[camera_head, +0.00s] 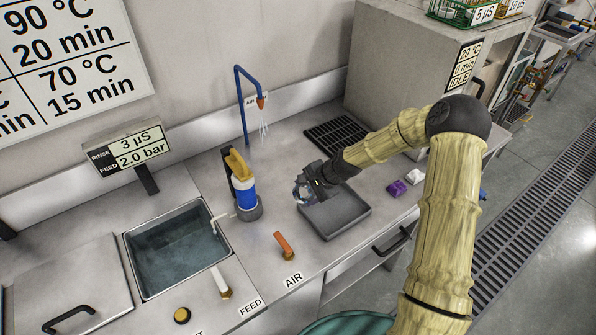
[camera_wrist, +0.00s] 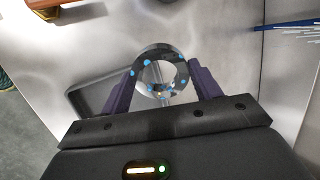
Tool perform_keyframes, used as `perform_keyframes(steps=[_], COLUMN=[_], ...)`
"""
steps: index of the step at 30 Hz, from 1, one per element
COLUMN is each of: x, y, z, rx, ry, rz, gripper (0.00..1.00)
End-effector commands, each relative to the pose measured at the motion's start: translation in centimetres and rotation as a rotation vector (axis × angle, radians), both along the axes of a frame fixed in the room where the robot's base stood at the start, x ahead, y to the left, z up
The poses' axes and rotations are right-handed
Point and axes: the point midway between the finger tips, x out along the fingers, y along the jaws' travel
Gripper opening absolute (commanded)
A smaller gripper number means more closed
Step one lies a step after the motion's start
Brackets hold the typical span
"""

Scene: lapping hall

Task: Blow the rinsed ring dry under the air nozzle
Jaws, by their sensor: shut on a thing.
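My gripper (camera_head: 307,193) is shut on a metal ring (camera_wrist: 162,50), holding it above the left end of a grey tray (camera_head: 352,222). In the wrist view the ring sits between the two dark fingers (camera_wrist: 160,76), with several blue drops on its face. The air nozzle (camera_head: 261,103) is the orange tip of a bent blue pipe at the back wall. White streaks come down from it. The ring is in front of and to the right of the nozzle, clear of the streaks. The orange AIR lever (camera_head: 284,246) stands near the front edge.
A blue and yellow bottle (camera_head: 245,195) stands in a grey holder left of my gripper. A water-filled sink (camera_head: 176,248) is further left. A black drain grate (camera_head: 337,134) lies behind my gripper. Purple and white blocks (camera_head: 397,187) lie to the right.

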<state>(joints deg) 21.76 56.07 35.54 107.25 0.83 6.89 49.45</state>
Motion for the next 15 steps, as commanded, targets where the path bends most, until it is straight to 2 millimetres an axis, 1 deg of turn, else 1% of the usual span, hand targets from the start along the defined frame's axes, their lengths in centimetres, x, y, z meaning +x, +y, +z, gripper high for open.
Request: perform_keyframes(steps=[3,7,11,15], x=[1.8,3.5,4.4,4.6], y=[1.4,2.4,2.7,2.8], z=[1.9,4.1,5.6,6.0], rx=[0.094,0.167,0.202,0.210], ry=[-0.069,-0.144,-0.189,-0.200], rz=[-0.186,-0.347,-0.434,-0.455], gripper=[0.30,0.30,0.30,0.30])
